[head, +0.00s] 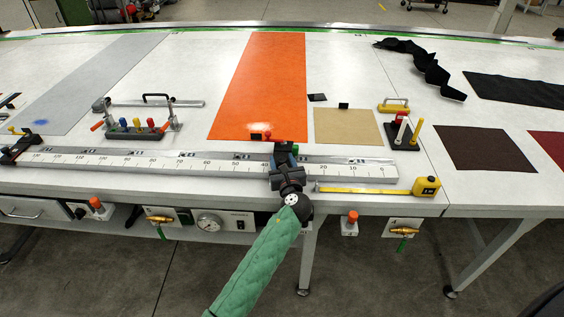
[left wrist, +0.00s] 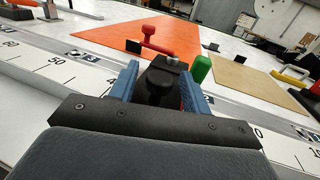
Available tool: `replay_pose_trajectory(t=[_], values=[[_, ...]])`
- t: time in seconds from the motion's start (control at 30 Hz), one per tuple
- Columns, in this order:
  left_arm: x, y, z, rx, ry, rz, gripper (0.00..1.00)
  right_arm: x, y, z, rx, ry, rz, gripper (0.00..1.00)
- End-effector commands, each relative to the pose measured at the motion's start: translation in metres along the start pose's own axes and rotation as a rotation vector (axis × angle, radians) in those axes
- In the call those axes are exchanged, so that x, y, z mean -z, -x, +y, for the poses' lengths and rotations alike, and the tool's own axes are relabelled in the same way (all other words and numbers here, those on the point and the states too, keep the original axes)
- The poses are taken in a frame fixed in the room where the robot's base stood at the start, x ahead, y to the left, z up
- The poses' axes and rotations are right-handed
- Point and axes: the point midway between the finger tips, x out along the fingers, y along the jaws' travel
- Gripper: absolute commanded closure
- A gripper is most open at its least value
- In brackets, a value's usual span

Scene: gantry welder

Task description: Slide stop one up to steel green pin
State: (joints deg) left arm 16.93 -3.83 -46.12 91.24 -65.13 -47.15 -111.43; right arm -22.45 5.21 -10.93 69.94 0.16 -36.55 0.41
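A black sliding stop (left wrist: 158,84) sits on the white scaled rail (head: 220,164), with a red-handled lever (left wrist: 163,38) behind it. I cannot read a label saying it is stop one. A green-topped pin (left wrist: 202,68) stands close to its right in the left wrist view; in the head view green shows beside the stop (head: 295,149). The gap between pin and stop is hard to judge. My left gripper (head: 284,160) has its blue fingers on both sides of the stop's black body, seemingly closed against it. My right gripper is not in view.
Another black stop (head: 20,148) with a yellow lever sits at the rail's left end. A yellow tape measure (head: 427,187) lies front right. A peg block (head: 137,130) stands behind the rail, as does a second peg holder (head: 402,132). Orange sheet (head: 265,80) and tan sheet (head: 346,127) lie flat.

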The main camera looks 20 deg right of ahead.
Motion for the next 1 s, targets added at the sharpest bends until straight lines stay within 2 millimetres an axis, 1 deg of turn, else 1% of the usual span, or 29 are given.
replay_pose_trajectory(t=[0.2,0.33,0.43,0.6,0.7,0.83,1.0], values=[[0.001,0.001,0.001,-0.001,0.000,0.000,0.52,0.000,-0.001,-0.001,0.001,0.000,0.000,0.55],[0.003,0.009,0.000,0.000,-0.001,0.000,0.52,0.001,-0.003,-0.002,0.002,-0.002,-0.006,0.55],[0.004,0.023,0.001,0.000,0.001,0.001,0.52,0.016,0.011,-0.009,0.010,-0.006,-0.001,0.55],[0.004,0.050,0.000,0.001,0.001,0.001,0.52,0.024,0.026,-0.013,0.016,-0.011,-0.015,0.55],[0.003,0.062,0.000,0.000,0.000,0.000,0.52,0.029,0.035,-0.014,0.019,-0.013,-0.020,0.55],[0.002,0.073,0.000,0.000,0.001,0.000,0.52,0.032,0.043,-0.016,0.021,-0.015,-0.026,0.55],[0.001,0.078,0.000,0.000,0.000,0.000,0.52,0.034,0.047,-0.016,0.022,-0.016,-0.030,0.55]])
